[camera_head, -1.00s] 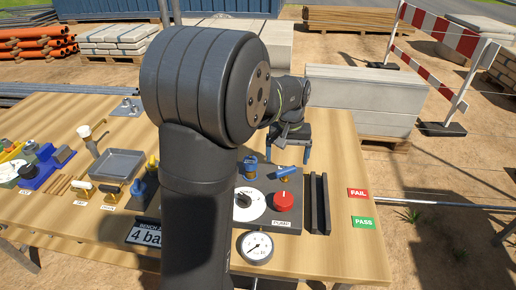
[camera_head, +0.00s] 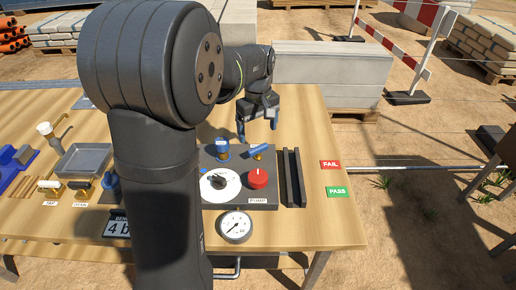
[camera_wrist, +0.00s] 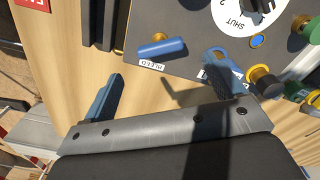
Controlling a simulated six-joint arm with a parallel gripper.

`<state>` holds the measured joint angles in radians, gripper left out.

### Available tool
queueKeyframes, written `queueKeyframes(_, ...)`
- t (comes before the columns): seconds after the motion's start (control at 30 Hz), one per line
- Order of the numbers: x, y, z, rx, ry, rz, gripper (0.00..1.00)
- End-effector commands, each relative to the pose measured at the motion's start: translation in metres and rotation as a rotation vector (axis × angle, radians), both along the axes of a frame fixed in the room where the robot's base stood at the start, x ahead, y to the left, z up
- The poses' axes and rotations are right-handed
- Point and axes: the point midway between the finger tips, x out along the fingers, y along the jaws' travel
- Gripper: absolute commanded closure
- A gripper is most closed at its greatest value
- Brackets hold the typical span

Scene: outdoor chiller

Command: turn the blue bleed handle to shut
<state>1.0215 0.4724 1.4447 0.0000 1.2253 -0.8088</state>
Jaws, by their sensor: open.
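The blue bleed handle (camera_head: 259,149) sits on a brass stem at the back right of the dark panel (camera_head: 236,196). In the wrist view, the bleed handle (camera_wrist: 161,48) lies nearly crosswise, slightly tilted, above a white BLEED label (camera_wrist: 152,65). My gripper (camera_head: 258,127) is open and empty, with its blue fingers pointing down just behind the handle. In the wrist view, my gripper (camera_wrist: 163,72) has its fingers spread wide on either side of the handle, without visible contact. Their height above the panel is hard to judge.
Beside the handle stands another blue-topped brass fitting (camera_head: 222,148). A white dial (camera_head: 219,184) with a black knob and a red pump button (camera_head: 258,179) are in front. A black rail (camera_head: 293,178) stands right of the panel. A gauge (camera_head: 235,227) is at the front.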

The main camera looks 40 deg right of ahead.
Motion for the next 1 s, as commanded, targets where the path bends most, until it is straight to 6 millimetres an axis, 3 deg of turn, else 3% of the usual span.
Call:
queueKeyframes(0.2,0.000,0.000,-0.047,0.002,0.002,-0.001,0.13)
queueKeyframes(0.4,0.000,0.000,-0.074,0.001,0.001,-0.001,0.13)
queueKeyframes(0.83,0.000,0.000,-0.083,-0.001,-0.001,-0.001,0.13)
queueKeyframes(1.0,0.000,0.000,-0.083,-0.001,-0.001,-0.001,0.46)
